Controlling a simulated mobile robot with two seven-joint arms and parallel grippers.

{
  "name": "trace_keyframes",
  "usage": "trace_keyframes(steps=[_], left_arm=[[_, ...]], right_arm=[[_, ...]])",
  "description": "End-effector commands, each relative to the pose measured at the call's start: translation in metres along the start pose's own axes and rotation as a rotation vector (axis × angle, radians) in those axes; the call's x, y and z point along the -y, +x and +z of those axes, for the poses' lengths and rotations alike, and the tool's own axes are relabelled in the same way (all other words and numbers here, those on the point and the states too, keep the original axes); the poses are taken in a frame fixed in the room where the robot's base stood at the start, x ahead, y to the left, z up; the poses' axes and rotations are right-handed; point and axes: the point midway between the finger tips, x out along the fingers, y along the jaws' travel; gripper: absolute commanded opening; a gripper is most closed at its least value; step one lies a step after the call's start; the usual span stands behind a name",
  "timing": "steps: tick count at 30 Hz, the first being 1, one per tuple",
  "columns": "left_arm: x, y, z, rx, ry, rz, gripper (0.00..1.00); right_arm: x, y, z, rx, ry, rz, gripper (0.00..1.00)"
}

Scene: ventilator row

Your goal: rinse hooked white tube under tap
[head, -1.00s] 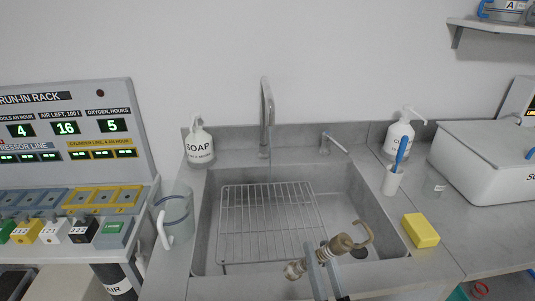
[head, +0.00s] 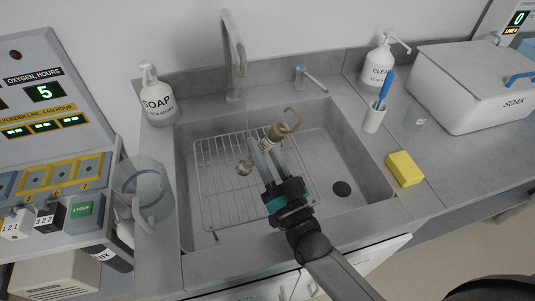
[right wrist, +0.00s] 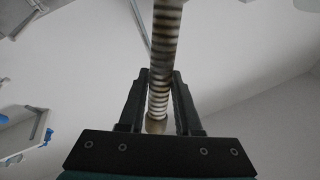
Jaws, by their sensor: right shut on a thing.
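The hooked tube (head: 274,135) is brown-stained, with pale banded coils along its middle and a hook at its upper right end. My right gripper (head: 266,150) is shut on its banded middle and holds it tilted above the sink, in front of the tap. In the right wrist view the tube (right wrist: 164,50) stands between both fingers (right wrist: 160,100), its bands pale and brown. The grey tap (head: 234,45) arches over the back of the sink (head: 345,150); a faint thin stream shows under its spout, behind the tube. Whether water touches the tube I cannot tell. My left gripper is not in view.
A wire rack (head: 215,195) lies in the sink, with a drain (head: 341,189) at right. A soap bottle (head: 158,95) and clear jug (head: 143,190) stand left. A yellow sponge (head: 405,169), brush cup (head: 375,117), cleaner bottle (head: 380,62) and soak box (head: 480,85) stand right.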

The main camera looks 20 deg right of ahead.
Motion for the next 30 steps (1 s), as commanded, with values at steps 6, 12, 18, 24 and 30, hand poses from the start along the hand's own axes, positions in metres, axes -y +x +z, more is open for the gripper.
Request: trace_keyframes(steps=[6, 12, 18, 24, 30], left_arm=[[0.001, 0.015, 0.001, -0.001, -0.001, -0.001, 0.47], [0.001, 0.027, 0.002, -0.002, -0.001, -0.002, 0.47], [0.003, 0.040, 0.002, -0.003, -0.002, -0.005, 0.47], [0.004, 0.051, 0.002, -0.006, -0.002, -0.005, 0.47], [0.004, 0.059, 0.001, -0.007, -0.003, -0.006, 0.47]], right_arm=[[-0.005, 0.019, 0.013, -0.003, 0.000, 0.000, 0.00], [-0.009, 0.036, 0.023, -0.003, 0.000, 0.001, 0.00], [-0.012, 0.053, 0.033, -0.003, -0.001, 0.001, 0.00], [-0.015, 0.070, 0.042, -0.002, -0.001, 0.001, 0.00], [-0.019, 0.086, 0.051, -0.002, 0.000, 0.001, 0.00]])
